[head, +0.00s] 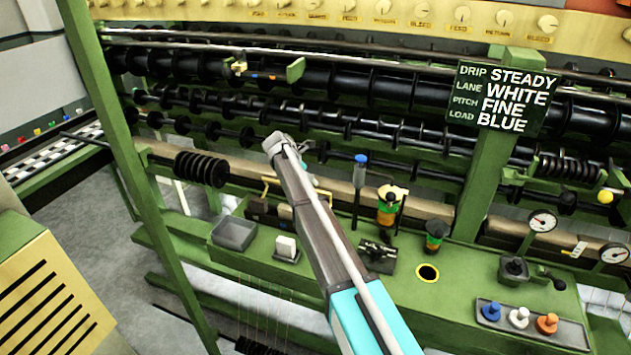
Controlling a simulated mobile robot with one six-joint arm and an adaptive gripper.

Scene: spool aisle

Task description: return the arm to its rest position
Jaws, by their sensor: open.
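My arm reaches from the bottom edge up and left across the middle of the head view, teal below and grey above. My gripper (286,146) is the small pale end of the arm, in front of the dark rollers. It is open and no object shows in it. It appears small here, and its fingers are hard to make out. The arm hides part of the green shelf and the pale beam behind it.
The green machine bench (300,268) carries a grey tray (234,233), a white block (286,246), spools (387,211) and coloured knobs (519,317). A sign (503,97) hangs at right. A green post (137,170) stands at left, with open floor (100,235) beyond.

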